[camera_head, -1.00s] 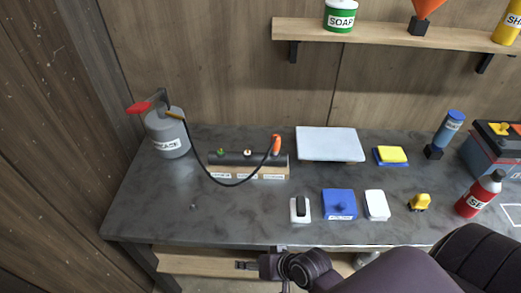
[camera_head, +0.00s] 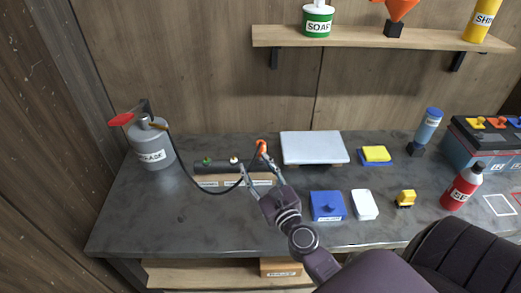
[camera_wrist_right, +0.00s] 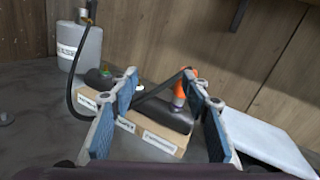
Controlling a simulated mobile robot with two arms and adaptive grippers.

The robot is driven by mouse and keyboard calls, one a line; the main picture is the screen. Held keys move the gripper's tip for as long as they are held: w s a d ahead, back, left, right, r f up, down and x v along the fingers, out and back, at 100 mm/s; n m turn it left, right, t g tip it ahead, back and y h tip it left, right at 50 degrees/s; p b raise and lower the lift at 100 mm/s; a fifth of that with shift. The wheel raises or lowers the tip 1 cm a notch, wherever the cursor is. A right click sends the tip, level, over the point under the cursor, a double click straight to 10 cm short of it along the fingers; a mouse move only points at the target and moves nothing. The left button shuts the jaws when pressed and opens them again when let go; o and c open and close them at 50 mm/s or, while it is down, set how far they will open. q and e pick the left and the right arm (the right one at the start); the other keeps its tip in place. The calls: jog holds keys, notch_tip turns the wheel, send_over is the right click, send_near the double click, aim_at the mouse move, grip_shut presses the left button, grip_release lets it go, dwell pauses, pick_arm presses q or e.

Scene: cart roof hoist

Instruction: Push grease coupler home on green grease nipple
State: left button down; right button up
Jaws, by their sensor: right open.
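The grease coupler (camera_head: 262,146) has an orange grip and stands upright at the right end of a dark bar (camera_head: 217,168), with a black hose attached. My left gripper is out of view.
A grey grease can (camera_head: 152,146) with a red lever stands at the left. A pale nipple (camera_head: 234,160) is right of the green one. A white slab (camera_head: 314,147) lies right of the coupler. A blue box (camera_head: 327,205) is nearer the front. The front left bench is clear.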

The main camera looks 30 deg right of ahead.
aim_at(262, 151)
jog(key=d+m+h, duration=0.1)
jog(key=d+m, duration=0.1)
jog(key=d+f+m+h, duration=0.1)
jog(key=d+m, duration=0.1)
jog(key=shift+w+d+f+g, duration=0.15)
jog(key=shift+w+g, duration=0.05)
jog(key=shift+g, duration=0.2)
jog(key=p+x, duration=0.1)
jog(key=x, duration=0.6)
jog(key=shift+w+d, duration=0.1)
jog(key=shift+c, duration=0.7)
grip_shut()
